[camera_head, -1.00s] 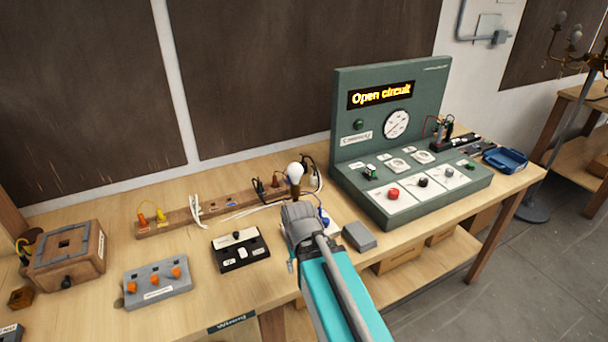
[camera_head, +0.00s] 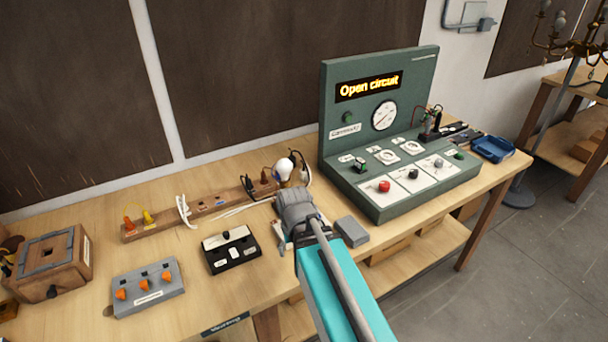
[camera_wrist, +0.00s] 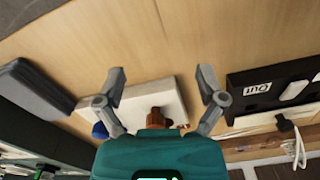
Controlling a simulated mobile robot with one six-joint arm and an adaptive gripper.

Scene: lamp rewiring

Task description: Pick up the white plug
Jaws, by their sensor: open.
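A white cord-like piece, possibly the white plug (camera_head: 183,208), is at the left part of the wooden strip on the bench. White looped cord also shows at the right edge of the wrist view (camera_wrist: 299,148). I cannot make out the plug body clearly. My gripper (camera_wrist: 162,73) is open and empty. Its fingers spread above a white base (camera_wrist: 165,95) with a brown socket. In the head view my gripper (camera_head: 293,205) is in front of the bulb (camera_head: 283,169), right of the white cord, and its fingertips are mostly hidden.
A black switch box (camera_head: 230,252) and a grey box with orange knobs (camera_head: 148,287) lie left. A small grey box (camera_head: 352,231) is right of my gripper. The green test panel (camera_head: 400,190) reads "Open circuit". Bare wood lies between the boxes.

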